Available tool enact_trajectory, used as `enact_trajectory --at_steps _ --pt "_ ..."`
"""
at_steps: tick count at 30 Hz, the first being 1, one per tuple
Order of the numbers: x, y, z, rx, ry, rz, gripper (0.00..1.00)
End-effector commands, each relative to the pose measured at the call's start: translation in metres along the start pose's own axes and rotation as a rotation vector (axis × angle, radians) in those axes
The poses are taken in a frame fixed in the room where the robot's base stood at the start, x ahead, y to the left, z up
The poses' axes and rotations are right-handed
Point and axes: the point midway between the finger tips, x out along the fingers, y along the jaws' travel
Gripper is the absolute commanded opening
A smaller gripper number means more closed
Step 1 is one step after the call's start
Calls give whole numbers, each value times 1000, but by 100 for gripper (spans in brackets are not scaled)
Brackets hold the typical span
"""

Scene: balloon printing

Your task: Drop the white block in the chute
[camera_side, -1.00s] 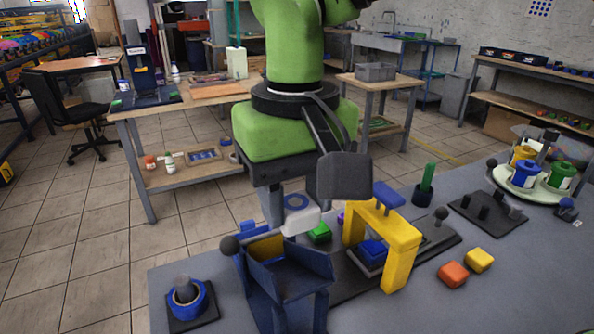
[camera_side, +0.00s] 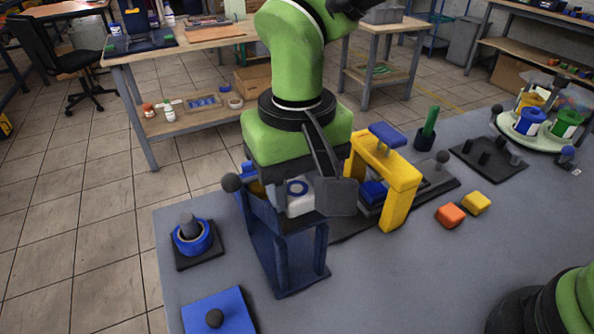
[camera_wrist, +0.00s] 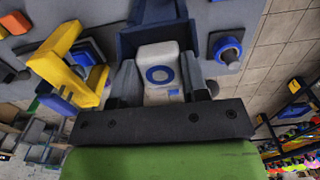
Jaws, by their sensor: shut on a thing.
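The white block (camera_side: 298,201) has a blue ring on its face. It is held between the fingers of my gripper (camera_side: 318,196), over the upper opening of the dark blue chute (camera_side: 284,250) in the side view. In the wrist view the white block (camera_wrist: 158,66) sits between the two grey fingers of my gripper (camera_wrist: 158,78), with the chute (camera_wrist: 150,12) just beyond and around it. My near finger and the chute wall hide part of the block in the side view. I cannot tell whether the block touches the chute.
A yellow arch (camera_side: 400,190) stands close to the right of the chute, with a blue block (camera_side: 373,191) under it. Orange (camera_side: 450,214) and yellow (camera_side: 476,203) blocks lie further right. A blue ring on a peg (camera_side: 191,237) stands left. The front middle of the table is clear.

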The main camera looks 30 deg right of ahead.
Motion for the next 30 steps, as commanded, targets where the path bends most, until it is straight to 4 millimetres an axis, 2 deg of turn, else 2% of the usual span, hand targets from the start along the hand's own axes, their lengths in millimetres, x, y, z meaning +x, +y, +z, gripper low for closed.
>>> enact_trajectory --at_steps 6,7,9,10,17,20,22,30 --pt "0 0 0 0 0 0 21" --pt "0 0 0 0 0 0 44" --pt "0 0 0 0 0 0 60" --pt "0 0 0 0 0 0 63" --pt "-4 0 0 1 1 -1 63" --pt "-18 0 -1 2 4 -4 63" --pt "-31 0 -1 2 6 -6 71" --pt "-82 0 -1 1 4 -4 71"
